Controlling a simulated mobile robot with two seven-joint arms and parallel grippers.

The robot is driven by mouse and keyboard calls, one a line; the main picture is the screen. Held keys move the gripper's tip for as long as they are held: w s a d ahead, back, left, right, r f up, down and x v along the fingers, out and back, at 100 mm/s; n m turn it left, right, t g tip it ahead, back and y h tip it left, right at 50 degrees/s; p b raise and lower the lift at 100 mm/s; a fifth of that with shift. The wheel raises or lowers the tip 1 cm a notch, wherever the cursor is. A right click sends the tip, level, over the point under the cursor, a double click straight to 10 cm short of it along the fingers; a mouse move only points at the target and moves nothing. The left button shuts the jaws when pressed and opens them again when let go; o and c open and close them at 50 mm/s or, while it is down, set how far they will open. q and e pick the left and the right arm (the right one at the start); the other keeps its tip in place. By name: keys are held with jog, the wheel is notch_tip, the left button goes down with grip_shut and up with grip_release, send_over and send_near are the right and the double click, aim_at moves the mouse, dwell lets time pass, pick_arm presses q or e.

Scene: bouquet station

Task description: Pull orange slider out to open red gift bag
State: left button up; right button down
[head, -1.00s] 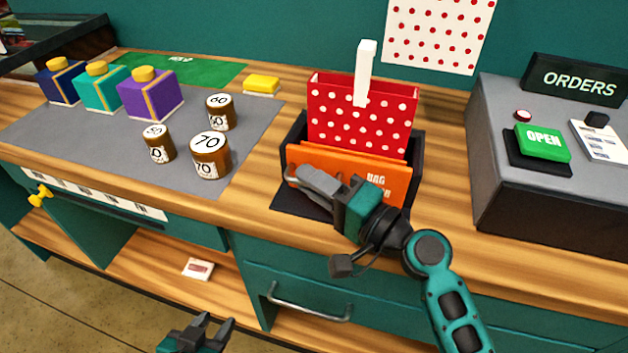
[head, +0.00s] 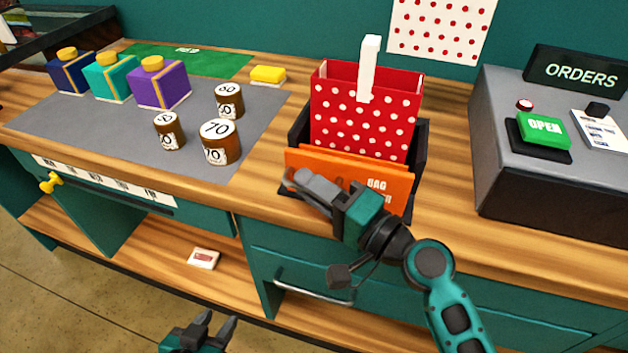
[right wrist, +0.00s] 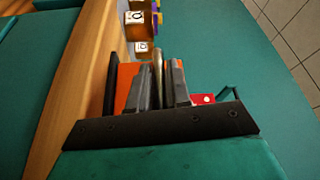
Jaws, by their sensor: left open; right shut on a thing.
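The orange slider (head: 343,172), with white lettering, stands upright in front of the red white-dotted gift bag (head: 365,112), at the black holder (head: 420,150). My right gripper (head: 302,180) is shut on the slider's front near its left end. In the right wrist view, orange (right wrist: 127,85) shows beside the dark fingers (right wrist: 160,90); the grip itself is partly hidden. The bag's top edge shows a gap between front and back walls, and a white upright strip (head: 369,65) rises there. My left gripper (head: 220,325) is open and empty, low in front of the counter.
Brown weights (head: 220,142) and several gift boxes (head: 160,85) stand on the grey mat (head: 80,125) at left. A yellow block (head: 268,75) lies behind. The grey orders console (head: 500,170) stands right. The counter between bag and console is clear.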

jog(key=c, duration=1.4)
grip_release()
jog(key=shift+c, duration=0.2)
pick_arm(q)
jog(key=f+b, duration=0.3)
jog(key=b, duration=0.1)
jog(key=shift+w+d+f, duration=0.1)
jog(key=shift+w+f, duration=0.15)
jog(key=shift+f, duration=0.15)
pick_arm(e)
jog(key=v, duration=1.3)
pick_arm(q)
jog(key=shift+d, duration=0.1)
pick_arm(e)
jog(key=shift+f, duration=0.1)
pick_arm(q)
jog(key=shift+d, duration=0.1)
